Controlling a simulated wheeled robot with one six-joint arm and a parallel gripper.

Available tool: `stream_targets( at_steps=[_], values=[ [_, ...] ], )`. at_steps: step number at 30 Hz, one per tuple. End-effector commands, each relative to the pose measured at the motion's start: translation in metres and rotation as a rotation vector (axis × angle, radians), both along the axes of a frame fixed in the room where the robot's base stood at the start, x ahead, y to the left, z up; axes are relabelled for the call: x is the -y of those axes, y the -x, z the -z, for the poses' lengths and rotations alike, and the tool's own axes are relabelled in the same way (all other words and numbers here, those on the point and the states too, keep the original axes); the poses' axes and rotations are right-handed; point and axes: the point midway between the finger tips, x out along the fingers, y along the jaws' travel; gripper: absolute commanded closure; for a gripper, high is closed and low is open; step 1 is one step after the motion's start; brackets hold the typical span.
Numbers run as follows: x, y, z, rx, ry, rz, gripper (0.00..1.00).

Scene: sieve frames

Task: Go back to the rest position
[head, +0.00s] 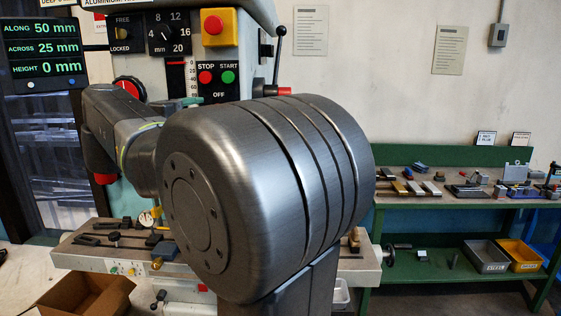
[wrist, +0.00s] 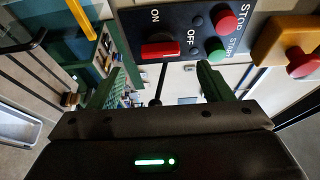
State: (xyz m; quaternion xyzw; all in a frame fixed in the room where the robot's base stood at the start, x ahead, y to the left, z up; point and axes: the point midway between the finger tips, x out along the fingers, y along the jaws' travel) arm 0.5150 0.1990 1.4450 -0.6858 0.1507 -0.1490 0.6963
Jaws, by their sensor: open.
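My gripper (wrist: 158,74) is in the wrist view, with its two dark green fingers apart and nothing seen between them. The fingers are close to a machine panel with a red rocker switch (wrist: 160,50), a green start button (wrist: 215,50) and a red stop button (wrist: 227,21). I cannot tell whether they touch it. In the head view my large grey arm link fills the middle and hides the gripper and part of the machine. The stop and start buttons (head: 217,77) show above the link.
The machine also has a yellow emergency-stop box (head: 219,38), a black lever (head: 279,42) and a bed (head: 75,258) with several small tools. A green workbench (head: 420,222) with parts and bins stands right. A cardboard box (head: 85,300) is low left.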

Motion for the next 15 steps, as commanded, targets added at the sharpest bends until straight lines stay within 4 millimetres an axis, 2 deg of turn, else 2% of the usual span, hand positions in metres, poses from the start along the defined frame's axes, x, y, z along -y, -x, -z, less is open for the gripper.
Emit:
stream_targets(
  at_steps=[6,15],
  values=[
    [0.016,-0.034,-0.001,-0.002,0.001,0.004,0.27],
    [0.028,-0.060,0.000,0.000,0.000,0.001,0.27]
  ],
)
